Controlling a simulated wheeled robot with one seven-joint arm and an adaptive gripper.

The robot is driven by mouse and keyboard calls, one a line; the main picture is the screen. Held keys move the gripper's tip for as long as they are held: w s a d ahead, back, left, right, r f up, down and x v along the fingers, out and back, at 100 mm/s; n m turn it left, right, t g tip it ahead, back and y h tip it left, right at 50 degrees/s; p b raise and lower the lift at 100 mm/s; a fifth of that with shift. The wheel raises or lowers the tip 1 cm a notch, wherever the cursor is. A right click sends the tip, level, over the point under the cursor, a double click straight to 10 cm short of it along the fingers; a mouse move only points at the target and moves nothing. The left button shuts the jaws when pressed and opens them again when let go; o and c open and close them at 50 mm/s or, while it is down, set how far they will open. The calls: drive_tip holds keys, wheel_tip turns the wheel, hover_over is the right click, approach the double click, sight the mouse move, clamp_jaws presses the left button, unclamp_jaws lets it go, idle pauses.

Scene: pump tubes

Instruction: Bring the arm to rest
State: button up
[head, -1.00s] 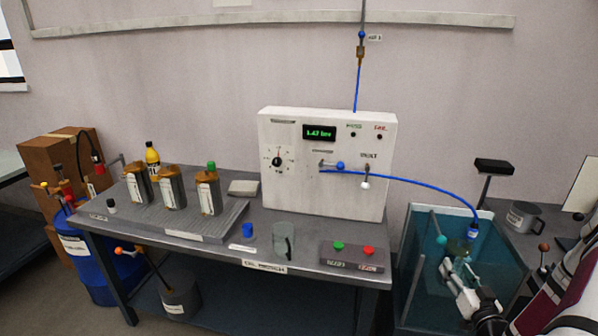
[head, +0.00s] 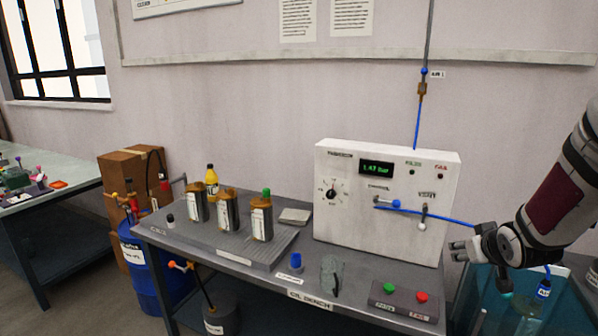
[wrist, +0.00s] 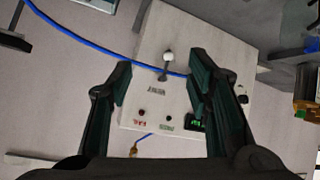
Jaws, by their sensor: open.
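My gripper (head: 459,250) is in the head view at the right, in front of the right edge of the white test box (head: 335,230). My arm (head: 560,185) comes in from the right edge. In the wrist view the gripper (wrist: 160,82) has its two dark fingers spread wide with nothing between them. Beyond the fingers the white box (wrist: 172,32) appears upside down, with its vent lever (wrist: 168,58) and blue tube (wrist: 80,37). The blue tube (head: 450,218) also shows in the head view, running right from the box until my arm hides it.
A water tank (head: 490,310) stands below my gripper, right of the bench. The bench holds several metal canisters (head: 262,220), a blue cap (head: 296,260), a clear beaker (head: 331,272) and a button box (head: 405,300). Free air lies before the wall.

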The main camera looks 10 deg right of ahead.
drive_tip(key=s+a+r+g, duration=0.1)
drive_tip(key=s+a+r, duration=0.35)
drive_tip(key=a, duration=0.25)
drive_tip(key=s+a+r+g, duration=0.1)
drive_tip(key=s+a+r, duration=0.35)
drive_tip(key=a, duration=0.25)
drive_tip(key=s+a+r+g+y, duration=0.1)
drive_tip(key=s+a+y, duration=0.1)
drive_tip(key=s+a, duration=0.4)
drive_tip(key=s+a+n+g+y, duration=0.1)
drive_tip(key=s+a, duration=0.6)
drive_tip(key=s, duration=0.4)
drive_tip(key=shift+s+a+r+g+y, duration=0.15)
drive_tip(key=shift+s+r+g+y, duration=0.05)
drive_tip(key=shift+r+g+y, duration=0.2)
